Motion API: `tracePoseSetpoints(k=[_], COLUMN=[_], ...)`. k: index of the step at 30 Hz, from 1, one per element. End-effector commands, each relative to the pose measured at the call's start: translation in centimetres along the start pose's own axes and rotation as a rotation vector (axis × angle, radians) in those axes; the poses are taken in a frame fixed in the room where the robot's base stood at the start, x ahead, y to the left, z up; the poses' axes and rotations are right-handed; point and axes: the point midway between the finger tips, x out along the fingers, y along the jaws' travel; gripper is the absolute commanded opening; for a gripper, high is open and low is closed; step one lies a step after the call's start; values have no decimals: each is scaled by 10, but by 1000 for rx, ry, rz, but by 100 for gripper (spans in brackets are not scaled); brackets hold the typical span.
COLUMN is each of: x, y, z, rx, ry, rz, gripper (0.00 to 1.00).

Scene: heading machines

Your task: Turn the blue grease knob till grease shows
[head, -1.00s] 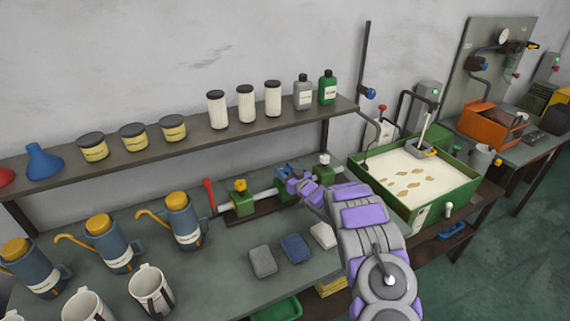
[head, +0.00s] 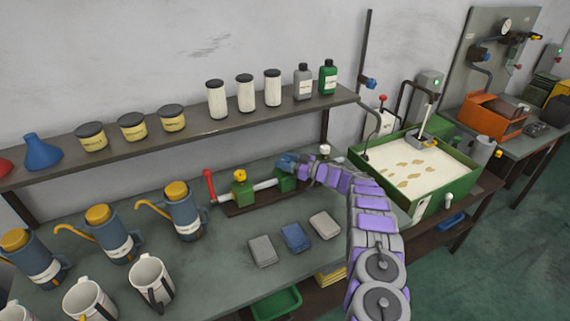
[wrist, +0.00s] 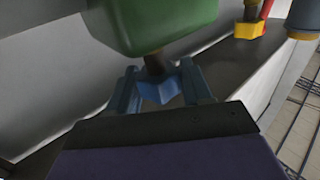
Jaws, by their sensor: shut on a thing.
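The blue grease knob (wrist: 160,87) shows in the wrist view as a faceted blue piece on a dark stem beside a green block (wrist: 160,22). My gripper (wrist: 161,84) has its two blue fingers on either side of the knob, shut on it. In the head view, my gripper (head: 290,163) is at the right-hand green block (head: 284,183) of the bar fixture on the bench. It hides most of the knob there. I cannot make out any grease from these views.
A red lever (head: 210,187) and a yellow knob (head: 240,175) are on the same fixture. Oil jugs (head: 184,212) and mugs stand at left. Three folded cloths (head: 294,237) lie in front. The shelf (head: 210,128) with bottles runs behind. A green-rimmed tray (head: 440,202) is at right.

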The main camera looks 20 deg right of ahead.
Motion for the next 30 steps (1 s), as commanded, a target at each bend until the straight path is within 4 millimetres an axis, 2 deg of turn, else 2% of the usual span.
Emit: tracePoseSetpoints(k=[13,30], x=[-1,0], y=[2,2], z=[-3,-4], rx=[-4,-3], ry=[5,6], rz=[-74,-87], gripper=[19,19])
